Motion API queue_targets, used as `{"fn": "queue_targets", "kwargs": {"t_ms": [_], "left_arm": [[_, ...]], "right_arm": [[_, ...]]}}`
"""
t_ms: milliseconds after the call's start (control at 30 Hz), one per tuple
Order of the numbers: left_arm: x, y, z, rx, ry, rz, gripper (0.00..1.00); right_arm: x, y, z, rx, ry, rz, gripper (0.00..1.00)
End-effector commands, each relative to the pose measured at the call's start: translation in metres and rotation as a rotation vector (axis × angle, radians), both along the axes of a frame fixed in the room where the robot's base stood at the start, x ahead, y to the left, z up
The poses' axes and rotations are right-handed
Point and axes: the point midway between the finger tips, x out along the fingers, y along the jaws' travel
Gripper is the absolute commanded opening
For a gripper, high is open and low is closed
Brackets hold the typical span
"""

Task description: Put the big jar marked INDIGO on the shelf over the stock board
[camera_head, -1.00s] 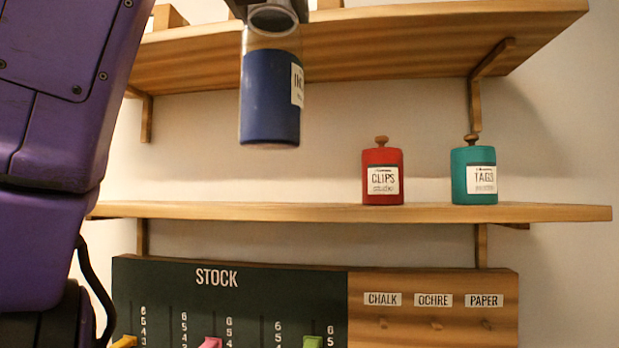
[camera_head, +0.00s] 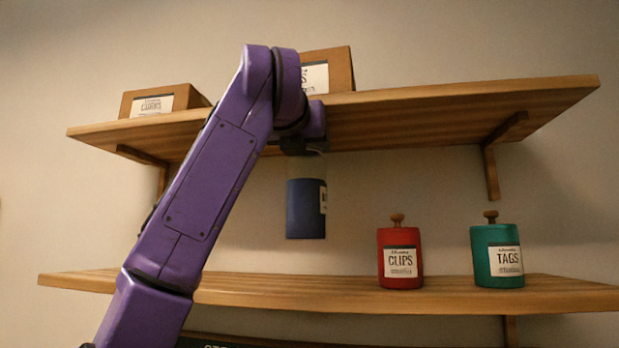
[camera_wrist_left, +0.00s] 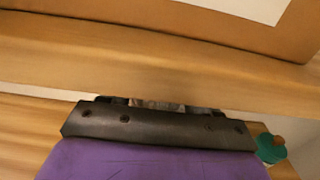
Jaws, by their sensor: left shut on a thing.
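The big jar (camera_head: 306,209), clear at the top with dark blue contents, hangs upright from my left gripper (camera_head: 303,150). The gripper is shut on its top. The jar's label is turned to the right edge and cannot be read now. The jar is in the air above the lower shelf (camera_head: 330,292), with a gap under its base, and below the upper shelf. The stock board (camera_head: 230,342) shows only as a dark strip at the bottom of the head view. My right gripper is not in view.
A red CLIPS jar (camera_head: 400,257) and a teal TAGS jar (camera_head: 497,255) stand on the lower shelf to the right. The shelf left of them is clear. The upper shelf (camera_head: 440,118), holding boxes (camera_head: 162,100), is close to my gripper; its edge fills the wrist view (camera_wrist_left: 150,65).

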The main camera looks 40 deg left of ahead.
Motion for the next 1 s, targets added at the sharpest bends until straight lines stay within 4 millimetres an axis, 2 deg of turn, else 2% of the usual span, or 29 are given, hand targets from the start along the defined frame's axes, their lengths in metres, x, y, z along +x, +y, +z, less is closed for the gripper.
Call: {"fn": "queue_targets", "kwargs": {"t_ms": [333, 600, 867, 1000], "left_arm": [[0.027, 0.014, 0.002, 0.000, -0.001, 0.000, 0.00], [0.027, 0.015, -0.023, 0.003, -0.002, 0.000, 0.00], [0.026, 0.014, -0.039, 0.002, -0.002, -0.001, 0.00], [0.027, 0.015, -0.057, 0.001, 0.000, -0.001, 0.00]], "right_arm": [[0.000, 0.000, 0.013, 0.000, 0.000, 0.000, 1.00], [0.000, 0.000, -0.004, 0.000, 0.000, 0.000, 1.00], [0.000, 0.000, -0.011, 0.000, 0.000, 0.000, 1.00], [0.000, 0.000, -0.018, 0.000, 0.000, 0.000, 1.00]]}}
